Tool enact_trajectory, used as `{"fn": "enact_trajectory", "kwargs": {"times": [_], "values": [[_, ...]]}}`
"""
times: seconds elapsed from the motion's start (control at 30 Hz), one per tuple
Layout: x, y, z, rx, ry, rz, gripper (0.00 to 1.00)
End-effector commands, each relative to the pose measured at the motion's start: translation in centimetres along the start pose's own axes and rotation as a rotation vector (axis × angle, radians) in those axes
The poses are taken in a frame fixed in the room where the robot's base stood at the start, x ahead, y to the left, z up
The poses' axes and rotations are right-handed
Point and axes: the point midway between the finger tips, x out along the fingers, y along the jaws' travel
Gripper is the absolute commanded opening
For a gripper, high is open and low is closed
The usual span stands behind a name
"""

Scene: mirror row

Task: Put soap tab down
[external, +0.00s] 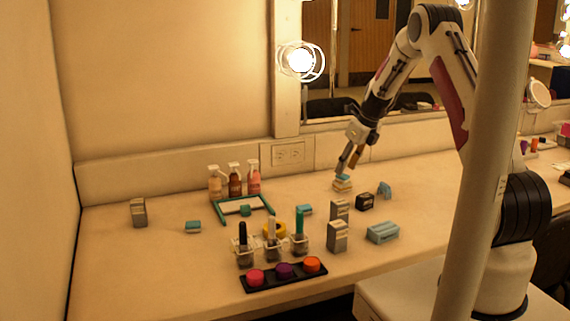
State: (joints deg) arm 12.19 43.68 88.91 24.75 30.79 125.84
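My gripper (345,170) points down at the back of the counter, just above a small stack. A small teal block (342,177), which looks like a soap tab, lies on top of a cream and tan stack (342,186). The fingertips are at or just over this block; I cannot tell whether they touch or grip it. Similar teal blocks lie on the counter at left (193,227), by the green-framed tray (245,210) and near the centre (304,209).
Pump bottles (235,180) stand at the back left. Holders with upright tubes (272,245) and a black tray of coloured pots (284,271) are in front. Grey boxes (338,236), a dark block (365,202) and a blue box (383,232) stand right of centre. The left front counter is clear.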

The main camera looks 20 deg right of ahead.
Motion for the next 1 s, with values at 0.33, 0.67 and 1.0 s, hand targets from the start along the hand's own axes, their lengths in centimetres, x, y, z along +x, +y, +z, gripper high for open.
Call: {"fn": "enact_trajectory", "kwargs": {"times": [0.33,0.67,1.0], "values": [[-4.6,-0.1,0.0,0.0,-0.001,-0.002,0.38],[-8.3,0.0,0.0,0.0,0.0,-0.001,0.38],[-9.3,0.0,-0.1,0.001,0.001,0.0,0.38]]}}
